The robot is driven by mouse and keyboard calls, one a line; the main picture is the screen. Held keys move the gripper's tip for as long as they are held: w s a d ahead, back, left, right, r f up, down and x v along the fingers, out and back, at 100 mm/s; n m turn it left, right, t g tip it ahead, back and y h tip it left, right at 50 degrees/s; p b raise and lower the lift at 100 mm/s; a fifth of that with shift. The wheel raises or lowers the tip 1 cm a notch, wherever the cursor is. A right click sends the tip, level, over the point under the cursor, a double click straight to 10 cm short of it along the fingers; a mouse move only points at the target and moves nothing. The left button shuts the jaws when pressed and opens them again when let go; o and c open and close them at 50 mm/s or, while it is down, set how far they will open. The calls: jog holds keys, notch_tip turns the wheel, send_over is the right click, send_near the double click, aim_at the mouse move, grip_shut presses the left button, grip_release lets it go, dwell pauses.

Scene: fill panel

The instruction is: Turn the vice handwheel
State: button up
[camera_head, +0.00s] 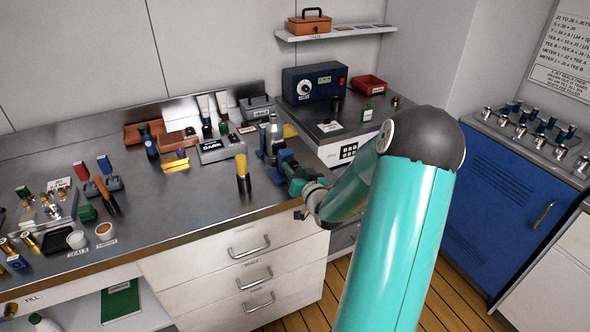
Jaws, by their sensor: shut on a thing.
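The vice (271,147) is a small dark blue and grey tool at the right end of the steel bench, near the bench's front edge. My teal arm reaches in from the lower right. My gripper (294,180) is at the front of the vice, shut on the handwheel. The handwheel is small in view and mostly hidden by my gripper and the vice body, so its angle cannot be told.
A black and yellow upright tool (243,175) stands just left of the vice. A dark blue instrument box (314,83) sits behind on a raised bench. White drawers (255,270) with handles lie below the bench edge. The bench's middle front is clear.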

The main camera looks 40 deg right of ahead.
jog(key=shift+m, duration=0.3)
jog(key=o, duration=1)
jog(key=shift+c, duration=0.2)
jog(key=shift+s, duration=0.1)
jog(key=v, duration=1.3)
jog(key=shift+s+a, duration=0.2)
jog(key=shift+s, duration=0.1)
jog(key=shift+r, duration=0.1)
